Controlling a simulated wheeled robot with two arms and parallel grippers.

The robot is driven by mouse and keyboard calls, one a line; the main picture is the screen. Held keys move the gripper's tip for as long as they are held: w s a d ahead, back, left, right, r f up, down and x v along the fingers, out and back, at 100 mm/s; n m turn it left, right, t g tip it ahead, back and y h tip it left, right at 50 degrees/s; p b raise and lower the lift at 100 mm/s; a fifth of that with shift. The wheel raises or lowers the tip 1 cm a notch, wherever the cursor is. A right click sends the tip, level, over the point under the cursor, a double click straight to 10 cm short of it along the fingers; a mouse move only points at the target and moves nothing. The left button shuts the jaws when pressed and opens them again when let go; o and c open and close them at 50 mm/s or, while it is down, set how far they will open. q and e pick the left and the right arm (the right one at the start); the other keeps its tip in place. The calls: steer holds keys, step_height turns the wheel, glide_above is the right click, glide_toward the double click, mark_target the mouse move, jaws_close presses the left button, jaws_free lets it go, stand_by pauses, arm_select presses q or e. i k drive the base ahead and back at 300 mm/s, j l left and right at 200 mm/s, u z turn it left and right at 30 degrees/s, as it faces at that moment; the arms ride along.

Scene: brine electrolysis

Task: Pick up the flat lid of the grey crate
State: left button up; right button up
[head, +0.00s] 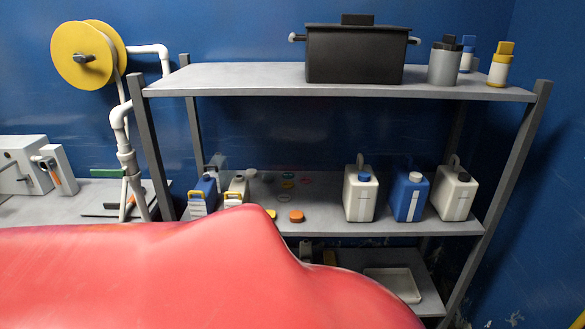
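I cannot make out for sure a grey crate with a flat lid. A dark grey, almost black box (354,58) stands on the top shelf, with a pale-tipped handle at each side and a small dark block at its top edge; I cannot tell whether it is the crate or whether a separate lid covers it. A pale shallow tray (394,284) lies on the lowest shelf, partly hidden. Neither of my grippers shows. A large red form close to the camera hides the lower left and middle.
The shelf unit (240,80) has a clear top left. A metal can (444,66) and a white-and-yellow bottle (498,66) stand right of the box. White canisters (361,196) and a blue canister (409,200) stand on the middle shelf. A yellow reel (84,55) is left.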

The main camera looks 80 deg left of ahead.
mark_target(121, 199)
steer(key=k+l+u, duration=0.1)
steer(key=u, duration=3.7)
steer(key=i+j, duration=0.25)
steer(key=i+j+z, duration=0.1)
steer(key=i+j, duration=0.15)
steer(key=j, duration=0.2)
steer(key=i+j, duration=0.25)
steer(key=j, duration=0.15)
steer(key=i+z, duration=0.05)
